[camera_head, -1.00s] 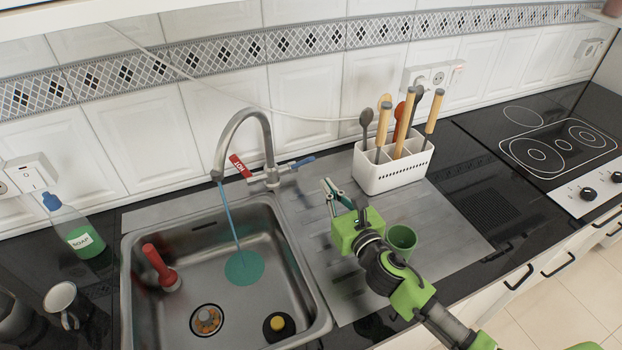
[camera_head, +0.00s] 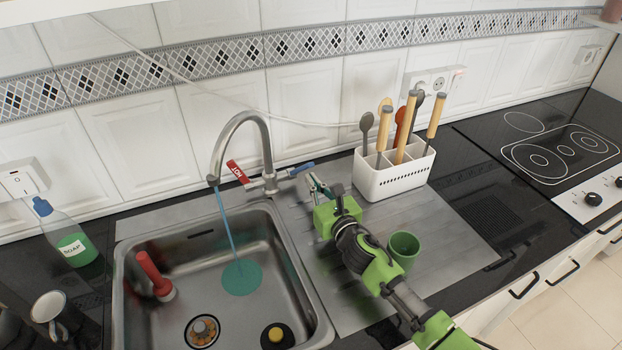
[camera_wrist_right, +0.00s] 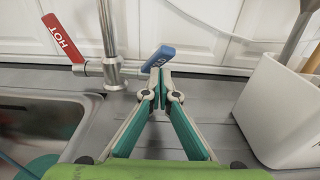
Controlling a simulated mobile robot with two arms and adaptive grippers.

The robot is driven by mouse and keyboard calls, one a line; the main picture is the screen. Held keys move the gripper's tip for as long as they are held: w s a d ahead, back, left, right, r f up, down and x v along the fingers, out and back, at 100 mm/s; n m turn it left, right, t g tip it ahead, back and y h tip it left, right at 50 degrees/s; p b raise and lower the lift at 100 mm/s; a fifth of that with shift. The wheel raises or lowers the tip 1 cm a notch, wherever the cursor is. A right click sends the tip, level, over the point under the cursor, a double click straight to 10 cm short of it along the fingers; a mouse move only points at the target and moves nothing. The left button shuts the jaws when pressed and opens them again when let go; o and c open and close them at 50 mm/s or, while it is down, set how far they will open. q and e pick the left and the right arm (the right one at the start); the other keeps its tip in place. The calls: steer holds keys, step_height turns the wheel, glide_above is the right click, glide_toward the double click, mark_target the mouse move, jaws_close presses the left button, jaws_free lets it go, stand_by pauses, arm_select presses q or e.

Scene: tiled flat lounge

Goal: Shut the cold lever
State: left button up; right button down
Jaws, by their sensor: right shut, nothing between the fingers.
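The blue cold lever (camera_head: 301,168) sticks out on the right side of the faucet (camera_head: 268,150). The red lever marked HOT (camera_head: 237,172) is on the left side. Blue water (camera_head: 229,225) runs from the spout into the sink. My right gripper (camera_head: 314,182) is shut and empty, just right of and in front of the cold lever. In the wrist view the blue lever (camera_wrist_right: 158,58) is tilted up just beyond the shut fingertips (camera_wrist_right: 160,72); I cannot tell whether they touch. My left gripper is not in view.
A white utensil holder (camera_head: 393,178) stands right of the gripper. A green cup (camera_head: 403,249) stands beside my right arm on the drainboard. A soap bottle (camera_head: 66,235) stands at left.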

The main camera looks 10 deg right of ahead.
steer(key=shift+w+a, duration=0.1)
steer(key=shift+w, duration=0.55)
